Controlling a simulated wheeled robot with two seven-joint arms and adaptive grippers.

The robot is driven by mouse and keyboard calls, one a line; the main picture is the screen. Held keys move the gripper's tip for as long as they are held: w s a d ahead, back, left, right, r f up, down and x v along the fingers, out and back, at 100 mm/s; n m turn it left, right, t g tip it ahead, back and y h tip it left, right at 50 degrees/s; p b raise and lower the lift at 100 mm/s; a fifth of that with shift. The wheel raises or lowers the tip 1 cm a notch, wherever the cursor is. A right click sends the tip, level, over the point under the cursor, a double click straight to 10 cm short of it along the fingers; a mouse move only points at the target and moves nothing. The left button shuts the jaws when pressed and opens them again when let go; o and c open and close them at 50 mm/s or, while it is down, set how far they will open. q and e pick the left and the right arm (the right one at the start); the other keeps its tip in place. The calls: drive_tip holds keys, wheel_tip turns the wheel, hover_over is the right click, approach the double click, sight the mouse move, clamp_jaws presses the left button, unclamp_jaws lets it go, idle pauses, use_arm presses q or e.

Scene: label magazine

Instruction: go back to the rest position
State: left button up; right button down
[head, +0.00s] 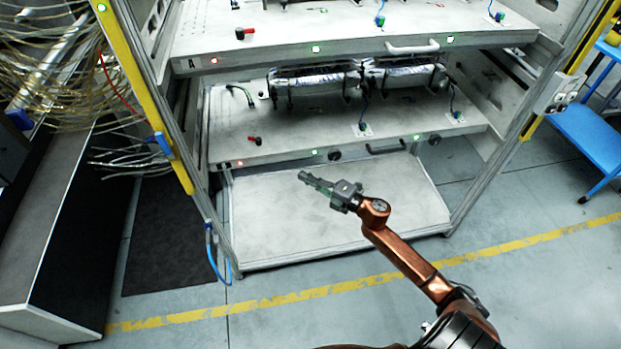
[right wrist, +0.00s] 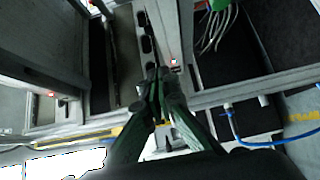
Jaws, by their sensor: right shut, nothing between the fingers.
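My right gripper (head: 304,177) reaches in from the lower right of the head view on its copper-coloured arm. Its fingers are together and hold nothing. It appears in front of the rack's bottom shelf (head: 270,225), pointing left; how far it is from the shelf is hard to tell. In the right wrist view the closed fingertips (right wrist: 161,75) overlap a grey rack post with dark slots. My left gripper is in neither view.
The rack has a middle shelf (head: 290,127) and a top shelf (head: 350,30), with silver-wrapped units between them. A yellow post (head: 140,90) and hanging cables (head: 60,80) are at left. A blue step stand (head: 590,135) is at right. The floor in front is clear.

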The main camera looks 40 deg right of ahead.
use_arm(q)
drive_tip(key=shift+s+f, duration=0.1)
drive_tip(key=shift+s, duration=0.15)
use_arm(e)
drive_tip(key=shift+s+d, duration=0.2)
drive_tip(key=shift+s, duration=0.2)
